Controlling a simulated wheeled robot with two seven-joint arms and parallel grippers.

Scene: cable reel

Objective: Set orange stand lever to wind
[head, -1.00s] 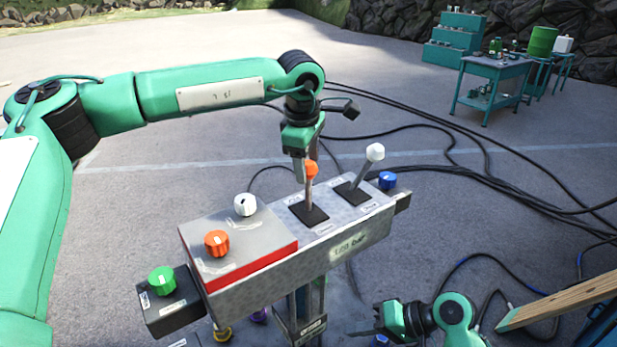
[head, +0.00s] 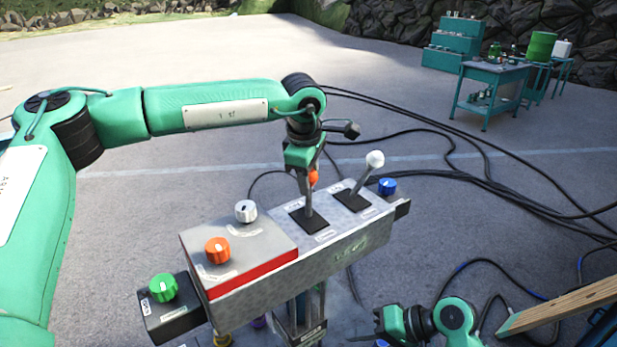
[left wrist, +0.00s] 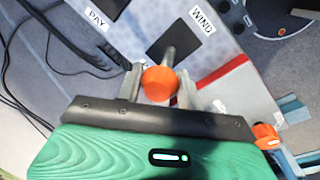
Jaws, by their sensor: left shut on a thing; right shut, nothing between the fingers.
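The orange-knobbed stand lever (head: 310,205) rises from a black slot plate on the grey control box (head: 345,250). It looks near upright in the head view. My left gripper (head: 309,184) is shut on its orange knob, which also shows between the fingers in the left wrist view (left wrist: 160,84). In that view a WIND label (left wrist: 202,21) lies to the right of the slot plate and a PAY label (left wrist: 97,18) to the left. My right gripper (head: 380,325) is shut and empty, low at the right of the box.
A white-knobbed lever (head: 374,160) stands just right of the orange one, with a blue knob (head: 387,186) beyond it. White (head: 246,211), orange (head: 217,250) and green (head: 163,288) dials sit to the left. Black cables (head: 470,170) lie on the ground behind.

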